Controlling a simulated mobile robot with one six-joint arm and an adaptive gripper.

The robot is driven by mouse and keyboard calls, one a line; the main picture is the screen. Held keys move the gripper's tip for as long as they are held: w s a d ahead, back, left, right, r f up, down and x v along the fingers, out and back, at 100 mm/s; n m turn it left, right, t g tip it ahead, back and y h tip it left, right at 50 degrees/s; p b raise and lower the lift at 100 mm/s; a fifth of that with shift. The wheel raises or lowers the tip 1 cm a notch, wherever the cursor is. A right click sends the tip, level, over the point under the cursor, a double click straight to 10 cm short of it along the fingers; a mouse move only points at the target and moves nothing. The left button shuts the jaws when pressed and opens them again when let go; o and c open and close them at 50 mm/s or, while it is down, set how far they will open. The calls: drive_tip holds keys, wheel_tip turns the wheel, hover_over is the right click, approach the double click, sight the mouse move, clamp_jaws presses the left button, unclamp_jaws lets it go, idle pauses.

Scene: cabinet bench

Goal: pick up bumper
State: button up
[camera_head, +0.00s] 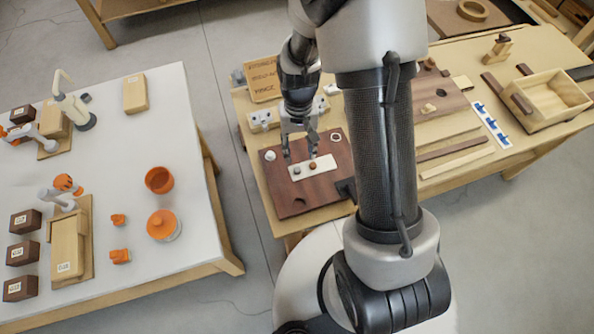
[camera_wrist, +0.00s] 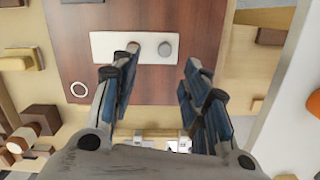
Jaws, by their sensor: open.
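A white plate (camera_head: 323,164) lies on a dark brown board (camera_head: 285,195) on the wooden bench. It carries two small round pieces, a grey one (camera_head: 297,170) and a brown one (camera_head: 312,165); I cannot tell which is the bumper. My gripper (camera_head: 299,153) is open and points down over the plate. In the wrist view, the open fingers (camera_wrist: 160,70) straddle the side of the white plate (camera_wrist: 108,48). The grey round piece (camera_wrist: 165,49) sits beyond the gap between the fingertips. The brown piece is partly hidden by the left fingertip there.
A white socket block (camera_head: 262,120) and labelled wooden boards (camera_head: 263,82) stand behind. A wooden drawer box (camera_head: 545,100) is at right. A separate white table (camera_head: 110,210) holds orange parts.

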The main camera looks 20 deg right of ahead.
sight(297, 169)
drive_tip(key=f+b, duration=0.1)
drive_tip(key=f, duration=0.1)
drive_tip(key=f+b, duration=0.1)
drive_tip(key=f, duration=0.2)
drive_tip(key=s+a+f+b, duration=0.1)
drive_tip(key=f, duration=0.1)
drive_tip(key=shift+f, duration=0.4)
drive_tip(key=shift+r, duration=0.1)
drive_tip(key=shift+c, duration=0.6)
drive_tip(key=c, duration=0.7)
